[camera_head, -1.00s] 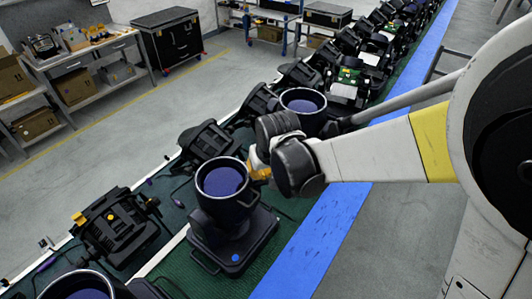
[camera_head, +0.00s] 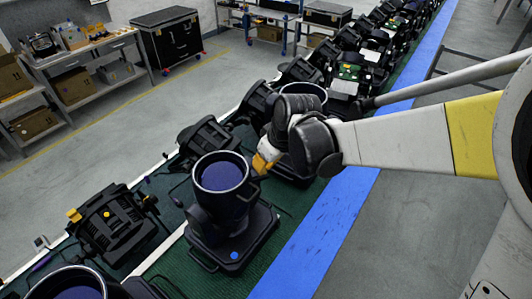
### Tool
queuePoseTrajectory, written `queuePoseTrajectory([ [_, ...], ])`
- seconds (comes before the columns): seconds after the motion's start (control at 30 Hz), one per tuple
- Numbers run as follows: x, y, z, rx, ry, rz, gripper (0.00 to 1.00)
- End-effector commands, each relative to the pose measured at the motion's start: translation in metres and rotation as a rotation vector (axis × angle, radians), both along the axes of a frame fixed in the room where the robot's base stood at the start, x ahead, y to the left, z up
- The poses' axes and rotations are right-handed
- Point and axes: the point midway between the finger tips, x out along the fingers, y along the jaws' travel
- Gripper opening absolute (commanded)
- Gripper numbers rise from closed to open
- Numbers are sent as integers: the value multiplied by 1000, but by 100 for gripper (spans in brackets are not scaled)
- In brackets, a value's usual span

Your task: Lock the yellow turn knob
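The nearest whole par can (camera_head: 221,200) is a dark cylinder with a pale rim on a black base, in the lower middle. Its open end faces up and tilts toward the camera. My gripper (camera_head: 264,162) is just right of its rim, pointing down and left. An orange-yellow part shows at the gripper's end; I cannot tell whether it is a fingertip or the knob. No yellow turn knob can be made out for certain on this can. The gripper's fingers are too small and partly hidden to show whether they are open or shut.
A black unit with yellow parts (camera_head: 110,222) stands to the left. Another par can (camera_head: 75,285) is at the bottom left edge. One more can (camera_head: 309,93) stands behind my gripper. A blue strip (camera_head: 325,225) edges the green table on the right; the floor beyond is clear.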

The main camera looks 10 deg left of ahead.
Motion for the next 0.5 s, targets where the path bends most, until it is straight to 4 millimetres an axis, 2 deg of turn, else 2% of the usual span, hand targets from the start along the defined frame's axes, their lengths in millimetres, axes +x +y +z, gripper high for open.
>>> queuePoseTrajectory([
  [0.5, 4, -2, -3, 0, 1, 489, 0],
])
